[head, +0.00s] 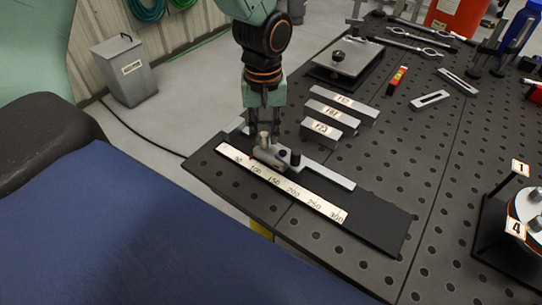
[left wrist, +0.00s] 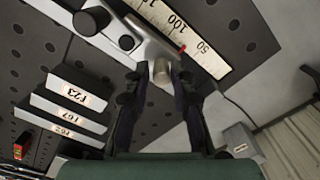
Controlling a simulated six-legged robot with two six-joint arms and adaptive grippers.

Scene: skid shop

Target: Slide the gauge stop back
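The gauge stop (head: 268,154) is a grey metal block with an upright round post, on a rail beside a white scale (head: 290,187) marked from 50 to 300. The stop stands near the scale's low end. In the left wrist view a small red mark lies at the scale between 50 and 100. My left gripper (head: 265,120) points down over the stop. In the left wrist view its two fingers (left wrist: 162,82) stand on either side of the post (left wrist: 162,72), with narrow gaps showing. Black knobs (left wrist: 92,20) sit beside the stop. My right gripper is not in view.
Labelled grey blocks (head: 330,120) lie behind the gauge on the perforated table (head: 375,165). A plate fixture (head: 346,60), a red level (head: 397,80) and clamps stand farther back. A numbered round fixture (head: 525,210) is at the right. A grey bin (head: 125,70) stands on the floor.

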